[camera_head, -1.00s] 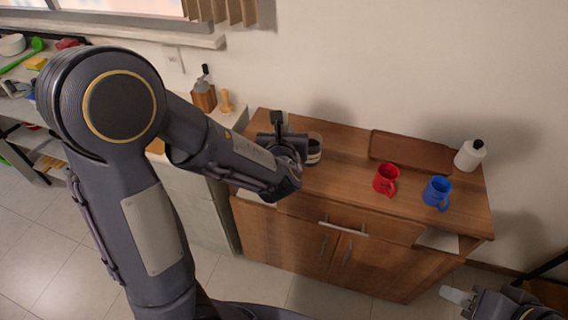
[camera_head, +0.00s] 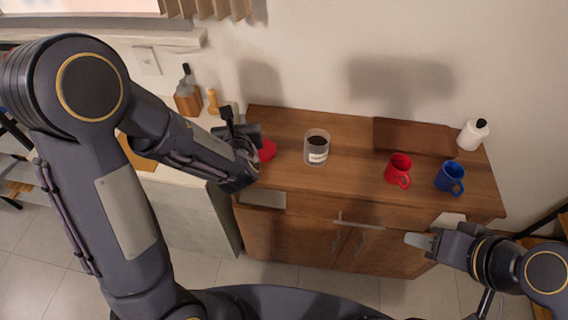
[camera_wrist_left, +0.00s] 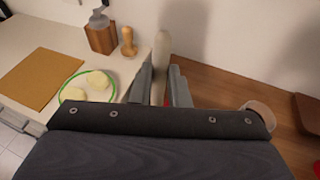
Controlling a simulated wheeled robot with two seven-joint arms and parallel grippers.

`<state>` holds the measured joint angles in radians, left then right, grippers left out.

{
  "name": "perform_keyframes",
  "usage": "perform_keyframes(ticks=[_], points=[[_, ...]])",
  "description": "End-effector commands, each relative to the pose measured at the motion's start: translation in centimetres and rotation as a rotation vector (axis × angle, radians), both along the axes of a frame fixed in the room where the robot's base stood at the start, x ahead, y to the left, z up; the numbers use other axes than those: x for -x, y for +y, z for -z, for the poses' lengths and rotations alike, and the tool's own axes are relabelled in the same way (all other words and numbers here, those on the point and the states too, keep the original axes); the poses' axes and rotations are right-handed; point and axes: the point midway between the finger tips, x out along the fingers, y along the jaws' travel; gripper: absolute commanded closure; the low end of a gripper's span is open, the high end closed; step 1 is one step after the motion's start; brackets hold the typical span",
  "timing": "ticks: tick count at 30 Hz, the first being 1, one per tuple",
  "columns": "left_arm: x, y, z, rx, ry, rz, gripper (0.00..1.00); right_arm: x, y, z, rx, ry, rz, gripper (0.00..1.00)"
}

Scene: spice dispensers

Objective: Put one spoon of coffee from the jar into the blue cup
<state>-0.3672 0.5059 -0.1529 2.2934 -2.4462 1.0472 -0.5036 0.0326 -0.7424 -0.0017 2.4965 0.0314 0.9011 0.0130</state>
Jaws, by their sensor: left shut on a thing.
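The glass jar (camera_head: 317,148) stands open and upright on the wooden cabinet, with dark coffee inside and a label in front. The blue cup (camera_head: 449,178) stands upright near the cabinet's right end. My left gripper (camera_head: 250,150) is left of the jar, at a red round lid-like thing (camera_head: 267,151). It is shut on that thing, mostly hidden by the gripper; a little red also shows between the fingers in the left wrist view (camera_wrist_left: 167,98). My right gripper (camera_head: 420,240) is in front of the cabinet, below the blue cup; its finger gap is unclear. I see no spoon.
A red cup (camera_head: 398,170) stands just left of the blue one. A brown board (camera_head: 412,137) and a white bottle (camera_head: 472,134) are behind the cups. The counter at left holds a plate with pale pieces (camera_wrist_left: 88,84). The cabinet top between jar and red cup is clear.

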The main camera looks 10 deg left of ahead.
Motion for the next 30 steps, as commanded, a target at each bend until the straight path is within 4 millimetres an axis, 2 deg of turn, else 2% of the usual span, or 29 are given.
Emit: perform_keyframes(ticks=[8, 12, 18, 26, 30], points=[[0.0, 0.0, -0.3, 0.001, -0.002, -0.001, 1.00, 0.0, 0.0, 0.2, 0.000, 0.000, 0.000, 0.64], [0.0, 0.0, -1.8, 0.005, -0.009, 0.000, 1.00, 0.0, 0.0, 1.1, 0.000, 0.000, 0.000, 0.64], [0.0, 0.0, -3.2, 0.002, -0.002, -0.001, 1.00, 0.0, 0.0, 0.7, 0.000, -0.001, 0.000, 0.64], [0.0, -0.3, -2.8, -0.001, 0.001, 0.005, 1.00, 0.0, 0.0, 0.9, 0.000, -0.001, 0.000, 0.64], [0.4, -2.9, -0.1, -0.014, 0.007, 0.059, 1.00, 0.0, 0.0, 2.0, 0.000, -0.001, 0.000, 0.64]])
